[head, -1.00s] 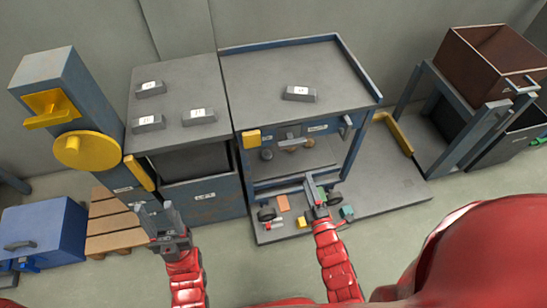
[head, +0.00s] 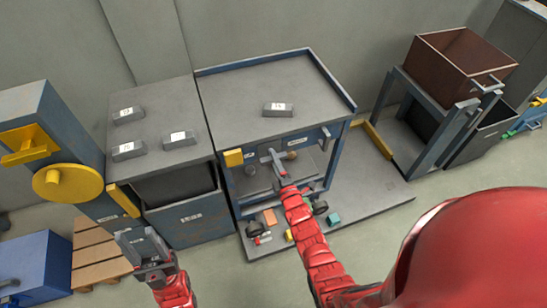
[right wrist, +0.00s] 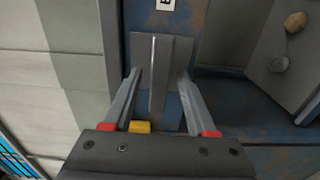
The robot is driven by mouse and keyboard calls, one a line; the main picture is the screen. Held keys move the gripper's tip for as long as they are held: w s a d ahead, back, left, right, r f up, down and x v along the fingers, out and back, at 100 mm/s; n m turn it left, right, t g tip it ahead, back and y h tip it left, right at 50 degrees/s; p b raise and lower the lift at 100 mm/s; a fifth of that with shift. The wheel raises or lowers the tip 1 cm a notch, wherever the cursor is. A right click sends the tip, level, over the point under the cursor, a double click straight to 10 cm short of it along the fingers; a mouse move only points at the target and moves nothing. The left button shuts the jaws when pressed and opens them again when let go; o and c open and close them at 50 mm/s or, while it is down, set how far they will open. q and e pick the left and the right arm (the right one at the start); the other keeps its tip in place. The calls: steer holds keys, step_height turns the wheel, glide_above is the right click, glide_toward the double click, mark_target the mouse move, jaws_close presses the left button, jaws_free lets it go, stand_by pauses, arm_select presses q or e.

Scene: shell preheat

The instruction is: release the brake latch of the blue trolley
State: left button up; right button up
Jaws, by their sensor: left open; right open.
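The blue trolley (head: 341,140) stands in the middle of the head view, with a blue frame, grey top and small dark wheels. My right gripper (head: 276,162) is open at its upper front, where a grey fitting is mostly hidden. In the right wrist view, a grey plate with an upright bar (right wrist: 158,72) lies ahead, between the two open fingers (right wrist: 158,88). I cannot tell whether they touch it, or whether it is the brake latch. A yellow block (head: 233,158) sits at the trolley's front left corner. My left gripper (head: 142,247) is open and empty, low at left.
A grey-topped cabinet (head: 187,218) stands left of the trolley, beside a post with a yellow wheel (head: 65,184). Small coloured blocks lie on the low platform (head: 370,200). A brown bin (head: 460,62) on a rack stands at right.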

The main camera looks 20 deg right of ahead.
steer(key=shift+w, duration=0.85)
jaws_close()
